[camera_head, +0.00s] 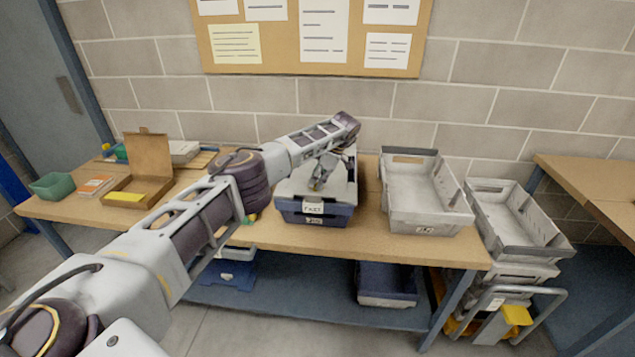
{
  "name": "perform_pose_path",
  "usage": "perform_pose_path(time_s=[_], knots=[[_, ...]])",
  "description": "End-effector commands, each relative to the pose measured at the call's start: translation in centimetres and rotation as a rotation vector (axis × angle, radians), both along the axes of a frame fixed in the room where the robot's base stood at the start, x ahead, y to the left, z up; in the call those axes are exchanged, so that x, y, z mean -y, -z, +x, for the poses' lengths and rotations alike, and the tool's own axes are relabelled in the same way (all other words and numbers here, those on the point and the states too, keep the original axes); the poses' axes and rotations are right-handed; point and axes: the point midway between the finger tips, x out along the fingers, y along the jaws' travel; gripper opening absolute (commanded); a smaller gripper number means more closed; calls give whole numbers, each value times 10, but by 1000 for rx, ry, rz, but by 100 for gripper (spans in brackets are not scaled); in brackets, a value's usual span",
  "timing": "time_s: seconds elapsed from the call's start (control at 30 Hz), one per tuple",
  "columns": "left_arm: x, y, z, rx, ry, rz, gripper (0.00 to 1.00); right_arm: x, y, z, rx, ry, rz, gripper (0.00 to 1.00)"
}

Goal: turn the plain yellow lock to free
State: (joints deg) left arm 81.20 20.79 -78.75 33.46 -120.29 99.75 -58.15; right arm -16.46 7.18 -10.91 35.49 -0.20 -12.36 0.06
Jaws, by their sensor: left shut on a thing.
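A dark blue tote with a grey lid (293,208) stands on the wooden bench, with white labels on its front. My left arm reaches in from the left, and my left gripper (321,176) points down over the lid. It is shut on a small yellow lock (316,187) on top of the tote. The fingers hide most of the lock, so I cannot tell which way it is turned. Another small yellow-green part (251,218) shows at the tote's left side, partly behind my arm. My right gripper is not in view.
An open grey tray (432,222) stands on the bench to the right of the tote. Stacked grey trays (487,190) are on a cart further right. An open cardboard box (150,160) and a green bin (55,187) are at the left. A brick wall with a notice board (280,45) stands behind.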

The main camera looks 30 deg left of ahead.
Motion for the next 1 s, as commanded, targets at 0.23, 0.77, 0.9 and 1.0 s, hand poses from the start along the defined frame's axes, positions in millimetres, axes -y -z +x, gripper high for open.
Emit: perform_pose_path(time_s=[0.23,0.77,0.9,1.0], knots=[[0,1,0,-1,-3,-1,0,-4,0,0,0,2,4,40],[0,0,0,0,-1,0,36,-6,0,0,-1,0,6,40],[1,-4,1,1,-1,-1,36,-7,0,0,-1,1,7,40],[4,-10,2,2,-1,0,36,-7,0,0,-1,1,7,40]])
